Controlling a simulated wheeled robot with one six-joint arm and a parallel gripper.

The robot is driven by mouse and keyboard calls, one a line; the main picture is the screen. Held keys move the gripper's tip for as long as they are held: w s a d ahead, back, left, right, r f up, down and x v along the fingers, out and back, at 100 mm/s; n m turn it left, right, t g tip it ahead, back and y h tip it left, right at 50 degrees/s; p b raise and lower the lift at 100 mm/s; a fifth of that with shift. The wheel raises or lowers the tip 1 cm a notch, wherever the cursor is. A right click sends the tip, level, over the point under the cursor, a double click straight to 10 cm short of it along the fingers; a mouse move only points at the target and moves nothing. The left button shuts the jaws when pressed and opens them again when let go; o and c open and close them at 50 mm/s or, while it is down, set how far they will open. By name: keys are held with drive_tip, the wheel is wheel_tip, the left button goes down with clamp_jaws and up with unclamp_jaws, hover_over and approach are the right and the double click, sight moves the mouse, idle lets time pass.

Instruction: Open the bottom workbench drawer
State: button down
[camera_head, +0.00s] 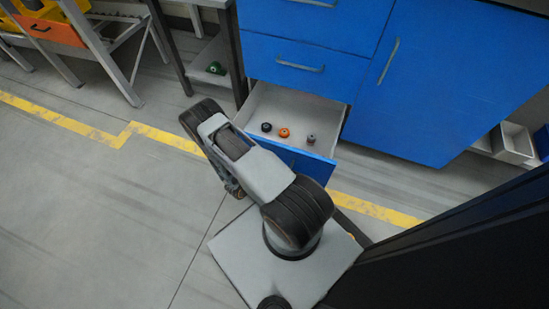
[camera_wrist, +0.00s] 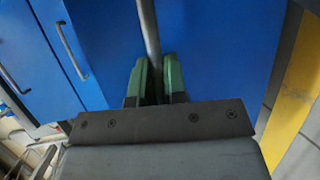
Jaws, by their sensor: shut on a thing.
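The bottom workbench drawer (camera_head: 318,166) is pulled out below the blue workbench, and its pale inside shows. Several small parts lie in it, among them a dark one (camera_head: 266,127), an orange one (camera_head: 284,132) and a grey one (camera_head: 311,139). In the wrist view my gripper (camera_wrist: 154,80) has its two green fingers shut on the grey bar handle (camera_wrist: 149,28) of the blue drawer front. In the head view my arm hides the gripper and that handle.
An upper blue drawer (camera_head: 300,62) above is shut, and a blue cupboard door (camera_head: 440,75) stands to its right. Yellow tape (camera_head: 160,135) crosses the floor; the left floor is clear.

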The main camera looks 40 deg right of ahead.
drive_tip(key=shift+s+a, duration=0.1)
drive_tip(key=shift+a, duration=0.2)
drive_tip(key=c, duration=1.2)
unclamp_jaws()
drive_tip(key=shift+o, duration=0.2)
drive_tip(key=shift+a, duration=0.1)
drive_tip(key=s+a+r+p, duration=0.1)
drive_tip(key=a+r+p, duration=0.1)
drive_tip(key=a, duration=1.1)
drive_tip(key=shift+a+r+p, duration=0.15)
drive_tip(key=shift+r+p, duration=0.1)
drive_tip(key=shift+p, duration=0.4)
drive_tip(key=shift+s, duration=0.1)
